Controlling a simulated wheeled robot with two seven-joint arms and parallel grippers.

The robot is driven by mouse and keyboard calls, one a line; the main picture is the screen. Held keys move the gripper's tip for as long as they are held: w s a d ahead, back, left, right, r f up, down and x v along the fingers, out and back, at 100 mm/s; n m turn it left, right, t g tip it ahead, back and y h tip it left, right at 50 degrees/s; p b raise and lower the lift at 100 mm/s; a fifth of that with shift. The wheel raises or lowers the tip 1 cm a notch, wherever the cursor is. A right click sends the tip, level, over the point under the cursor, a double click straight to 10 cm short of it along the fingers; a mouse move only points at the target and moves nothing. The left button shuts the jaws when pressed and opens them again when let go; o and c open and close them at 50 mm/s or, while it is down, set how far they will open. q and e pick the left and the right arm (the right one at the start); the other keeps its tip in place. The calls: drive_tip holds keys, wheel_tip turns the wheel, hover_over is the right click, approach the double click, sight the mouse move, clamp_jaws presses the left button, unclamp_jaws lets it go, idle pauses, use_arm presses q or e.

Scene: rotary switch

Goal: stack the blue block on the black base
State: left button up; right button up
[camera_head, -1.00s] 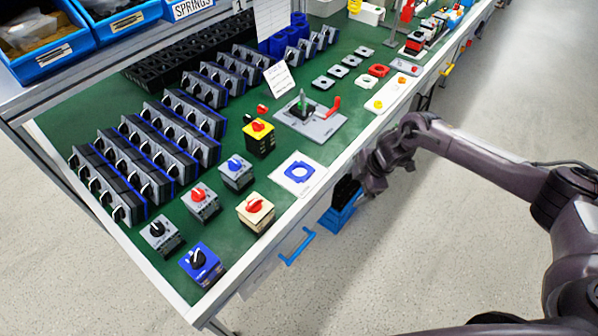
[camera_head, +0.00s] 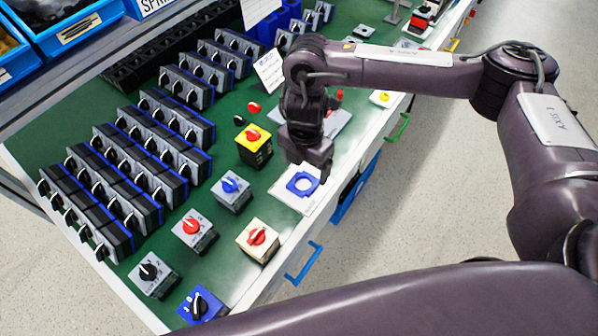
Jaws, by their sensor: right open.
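A flat blue square piece with a round opening (camera_head: 302,184) lies on a white card (camera_head: 285,190) near the front edge of the green table; it is the likeliest blue block. My right gripper (camera_head: 312,172) points down just above and behind it, open and empty, and partly overlaps it in the picture. I cannot tell the height between them. A blue switch with a black knob (camera_head: 199,305) stands at the near corner, partly cut off by my arm. I cannot single out a black base; a grey plate (camera_head: 338,121) behind my gripper is mostly hidden. My left gripper is not in view.
Rows of black-and-grey switches (camera_head: 110,195) fill the left of the table. Blue bins (camera_head: 65,30) sit on a shelf at upper left.

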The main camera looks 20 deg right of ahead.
sight(303, 186)
drive_tip(key=f, duration=0.3)
drive_tip(key=shift+s, duration=0.35)
drive_tip(key=f, duration=0.1)
drive_tip(key=f+b, duration=0.1)
drive_tip(key=shift+w+a+f, duration=0.15)
drive_tip(key=shift+w+f, duration=0.3)
drive_tip(key=shift+f, duration=0.25)
drive_tip(key=c, duration=1.1)
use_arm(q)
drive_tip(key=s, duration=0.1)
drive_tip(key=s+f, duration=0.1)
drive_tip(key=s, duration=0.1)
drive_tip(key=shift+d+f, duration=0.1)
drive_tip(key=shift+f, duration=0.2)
use_arm(e)
drive_tip(key=shift+r, duration=0.1)
